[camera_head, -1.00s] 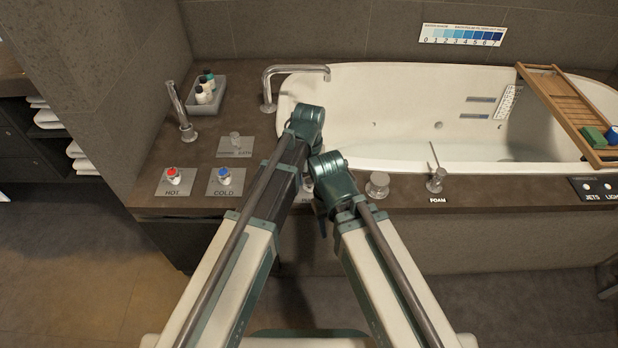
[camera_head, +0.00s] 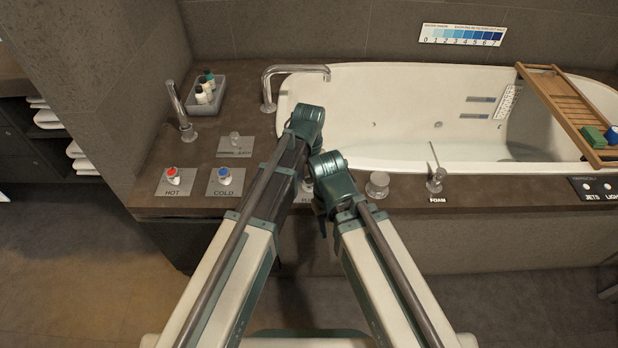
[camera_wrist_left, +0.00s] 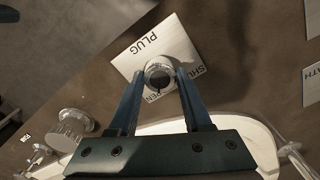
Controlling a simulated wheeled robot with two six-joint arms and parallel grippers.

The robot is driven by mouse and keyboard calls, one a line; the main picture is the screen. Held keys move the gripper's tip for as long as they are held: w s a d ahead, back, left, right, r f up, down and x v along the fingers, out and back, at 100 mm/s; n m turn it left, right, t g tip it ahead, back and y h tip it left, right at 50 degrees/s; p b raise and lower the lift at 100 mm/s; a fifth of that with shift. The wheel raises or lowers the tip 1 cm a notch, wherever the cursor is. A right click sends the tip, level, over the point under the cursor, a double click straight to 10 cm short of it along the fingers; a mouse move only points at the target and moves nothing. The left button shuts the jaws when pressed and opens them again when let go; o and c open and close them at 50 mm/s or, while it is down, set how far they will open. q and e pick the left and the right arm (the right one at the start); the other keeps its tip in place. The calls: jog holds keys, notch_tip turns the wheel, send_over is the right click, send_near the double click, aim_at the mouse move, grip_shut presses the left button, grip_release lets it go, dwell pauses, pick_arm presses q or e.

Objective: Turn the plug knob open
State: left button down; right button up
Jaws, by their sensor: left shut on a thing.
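The plug knob (camera_wrist_left: 158,71) is a small round metal knob on a pale plate (camera_wrist_left: 143,53) lettered PLUG, in the left wrist view. My left gripper (camera_wrist_left: 165,72) is shut on the knob, with one dark finger on each side of it. A dark mark on the knob is on its lower side in that view, near the partly covered OPEN lettering. SHUT is lettered to the right of the knob. In the head view only a corner of the plug plate (camera_head: 306,198) shows, and my arms hide the knob and the left gripper's fingertips.
The bathtub (camera_head: 400,160) lies behind the deck. Hot (camera_head: 173,176) and cold (camera_head: 225,176) knobs sit to the left. A round metal knob (camera_head: 377,185) and the foam lever (camera_head: 436,181) stand close on the right. Two spouts rise at the back left.

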aim_at(309, 180)
pick_arm(q)
jog(key=shift+c, duration=1.7)
grip_release()
notch_tip(309, 180, up, 14)
jog(key=p, duration=1.3)
jog(key=shift+p, duration=0.4)
jog(key=shift+f, duration=0.15)
